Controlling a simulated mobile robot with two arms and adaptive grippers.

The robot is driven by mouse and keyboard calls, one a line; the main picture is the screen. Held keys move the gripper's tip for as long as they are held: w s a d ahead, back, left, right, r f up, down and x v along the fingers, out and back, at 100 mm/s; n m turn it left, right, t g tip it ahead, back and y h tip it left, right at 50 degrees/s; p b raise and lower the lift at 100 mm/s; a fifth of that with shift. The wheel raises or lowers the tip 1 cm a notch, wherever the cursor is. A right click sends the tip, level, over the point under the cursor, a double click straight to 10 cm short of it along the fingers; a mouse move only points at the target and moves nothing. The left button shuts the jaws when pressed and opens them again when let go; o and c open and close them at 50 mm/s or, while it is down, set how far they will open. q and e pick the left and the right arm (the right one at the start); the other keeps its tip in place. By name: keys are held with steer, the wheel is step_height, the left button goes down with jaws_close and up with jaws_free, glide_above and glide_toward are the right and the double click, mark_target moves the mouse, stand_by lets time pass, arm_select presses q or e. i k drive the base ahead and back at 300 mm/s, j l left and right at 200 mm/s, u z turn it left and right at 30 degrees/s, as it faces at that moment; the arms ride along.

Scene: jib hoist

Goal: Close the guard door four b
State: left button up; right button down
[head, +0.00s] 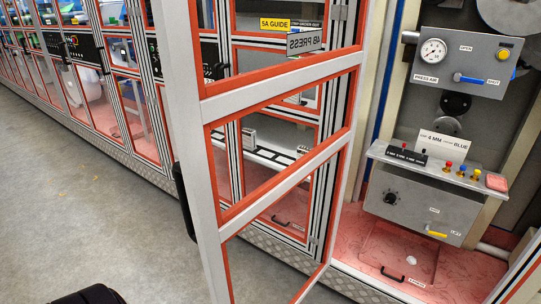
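The guard door four b (280,81) is a pale metal frame with orange-red inner edging and clear panes. It stands open, swung out toward me, with its free edge at the left. A flipped 4B PRESS label (305,41) shows at its upper part. A black handle (184,201) sits on the free edge. The bay opening (390,245) right of the door is uncovered. Neither gripper can be made out in the head view. A dark shape at the bottom left edge is cut off, and I cannot tell what it is.
Inside the bay are a gauge panel (460,62), a shelf with coloured knobs (425,163) and a grey box with a yellow handle (420,203). A row of similar guarded bays (85,105) runs to the far left.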

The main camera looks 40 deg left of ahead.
mark_target(197, 108)
steer(key=k+j, duration=0.1)
steer(key=j, duration=0.25)
steer(key=k+j+z, duration=0.1)
steer(key=j, duration=0.3)
steer(key=k+j, duration=0.15)
steer(key=j, duration=0.2)
steer(key=k+j+z, duration=0.1)
steer(key=j, duration=0.25)
steer(key=k+j, duration=0.2)
steer(key=j, duration=0.15)
steer(key=i+j+z, duration=0.15)
steer(key=j, duration=0.9)
steer(key=k+l, duration=0.05)
